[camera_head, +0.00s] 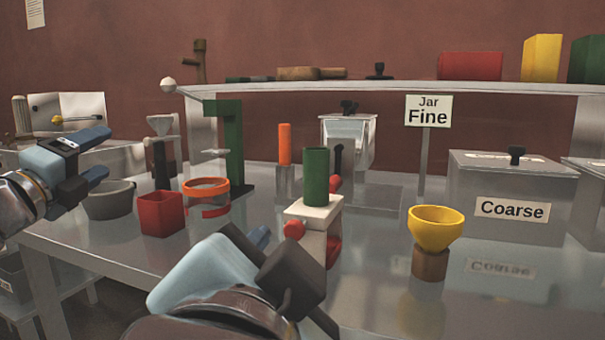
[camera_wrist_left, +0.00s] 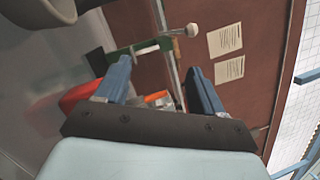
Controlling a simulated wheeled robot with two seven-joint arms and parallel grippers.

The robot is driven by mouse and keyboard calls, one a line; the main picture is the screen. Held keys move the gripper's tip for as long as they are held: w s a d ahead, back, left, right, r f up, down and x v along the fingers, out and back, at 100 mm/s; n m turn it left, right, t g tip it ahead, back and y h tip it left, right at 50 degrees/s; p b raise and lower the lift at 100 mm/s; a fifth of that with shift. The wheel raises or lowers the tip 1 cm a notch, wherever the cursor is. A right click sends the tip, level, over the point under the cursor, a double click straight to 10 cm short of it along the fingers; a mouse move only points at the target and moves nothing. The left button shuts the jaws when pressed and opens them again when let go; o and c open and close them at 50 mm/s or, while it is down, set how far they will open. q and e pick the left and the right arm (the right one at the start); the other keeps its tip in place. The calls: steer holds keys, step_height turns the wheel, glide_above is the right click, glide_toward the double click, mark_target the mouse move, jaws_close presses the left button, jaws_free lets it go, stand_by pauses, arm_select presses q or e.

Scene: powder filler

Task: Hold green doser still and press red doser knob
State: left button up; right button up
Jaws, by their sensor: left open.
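The green doser has a green tube (camera_head: 316,178) upright on a white body (camera_head: 316,208) and stands on the metal table at the centre. Its red knob (camera_head: 294,229) sticks out at the front left of the body. My left gripper (camera_head: 109,154) is open and empty at the left, above the grey bowl and well away from the doser. Its spread blue fingers also show in the left wrist view (camera_wrist_left: 158,72). My right gripper (camera_head: 262,240) is low in front of the doser, seen from behind; its jaws are mostly hidden, and contact cannot be told.
A grey bowl (camera_head: 110,200), a red cup (camera_head: 161,213) and an orange ring holder (camera_head: 206,188) stand left of the doser. A yellow bowl (camera_head: 435,228) on a brown base stands right. A "Coarse" box (camera_head: 512,190) is behind it. A raised shelf (camera_head: 400,87) runs along the back.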

arm_select(q)
steer(key=s+d+r+m+g+h, duration=0.2)
steer(key=d+m+g+h, duration=0.1)
steer(key=d+m+h, duration=0.7)
steer(key=m+g+h, duration=0.2)
steer(key=m+g, duration=0.5)
steer(key=m, duration=0.6)
glide_toward(305, 165)
steer(key=x, duration=1.2)
steer(key=shift+d, duration=0.1)
steer(key=shift+c, duration=0.3)
steer(key=c, duration=1.1)
arm_select(e)
jaws_close()
